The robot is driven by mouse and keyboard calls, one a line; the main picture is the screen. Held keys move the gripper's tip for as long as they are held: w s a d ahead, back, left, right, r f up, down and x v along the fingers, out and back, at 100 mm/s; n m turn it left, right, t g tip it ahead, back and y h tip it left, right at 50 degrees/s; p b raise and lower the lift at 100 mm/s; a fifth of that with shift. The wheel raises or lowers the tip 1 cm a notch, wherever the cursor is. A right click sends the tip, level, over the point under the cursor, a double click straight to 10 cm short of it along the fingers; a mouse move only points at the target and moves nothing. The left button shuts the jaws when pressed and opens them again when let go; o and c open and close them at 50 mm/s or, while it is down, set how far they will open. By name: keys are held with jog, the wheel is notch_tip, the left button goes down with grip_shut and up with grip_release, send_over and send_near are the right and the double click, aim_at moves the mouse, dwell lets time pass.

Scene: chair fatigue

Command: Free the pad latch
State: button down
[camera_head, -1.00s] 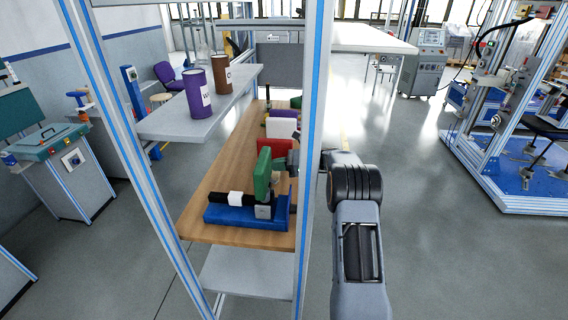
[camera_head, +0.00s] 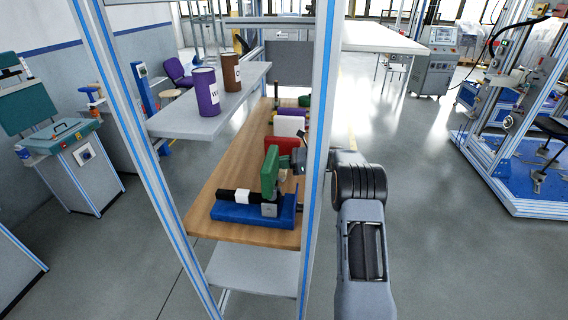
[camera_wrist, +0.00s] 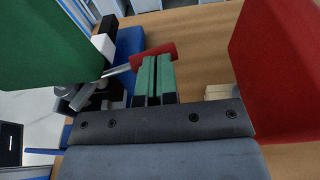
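A blue fixture (camera_head: 232,212) sits on the near end of the wooden shelf, with an upright green pad (camera_head: 270,173) and a black bar with a white band (camera_head: 242,197). In the wrist view, the green pad (camera_wrist: 45,45) fills the upper left and the blue base (camera_wrist: 128,48) lies beyond it. A metal rod ends in a red handle (camera_wrist: 153,51). My gripper (camera_wrist: 155,58) has its green-padded fingers close together, their tips overlapping the handle; I see nothing clearly held between them. In the head view the frame post partly hides my gripper.
A red block (camera_wrist: 285,70) stands close on the right in the wrist view. White and purple blocks stand farther along the shelf (camera_head: 215,180). A frame post (camera_head: 318,150) is beside my arm. An upper shelf (camera_head: 190,125) holds purple and brown cans.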

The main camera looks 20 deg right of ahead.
jog(key=w+d+v, duration=0.1)
jog(key=w+v, duration=0.2)
jog(key=v, duration=1)
jog(key=shift+s+d, duration=0.2)
jog(key=shift+d, duration=0.2)
jog(key=shift+r, duration=0.15)
